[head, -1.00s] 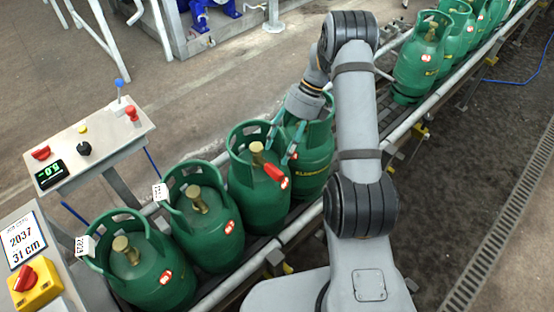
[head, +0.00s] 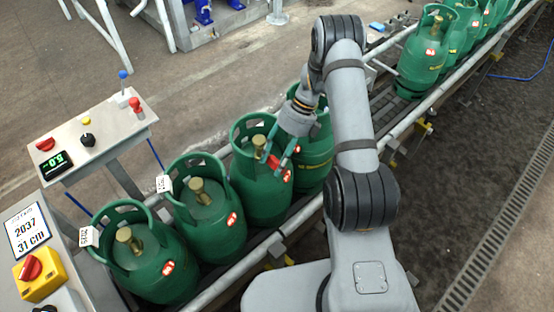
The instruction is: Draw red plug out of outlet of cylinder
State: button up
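The red plug (head: 274,163) sits at the brass valve (head: 259,141) of a green cylinder (head: 262,194), third from the front on the conveyor. My gripper (head: 274,158) reaches down over this valve from the upper right. Its two teal fingers are spaced apart, one on either side of the plug. The fingers partly hide the plug. Whether they touch it is too small to tell.
Two tagged cylinders, one nearest (head: 150,262) and one behind it (head: 207,215), stand to the left. Another cylinder (head: 315,155) stands close behind my gripper. The conveyor has a bare stretch (head: 385,113) before more cylinders. A control panel (head: 95,143) stands at left.

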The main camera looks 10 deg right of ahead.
jog(key=c, duration=1.1)
dwell(0.4)
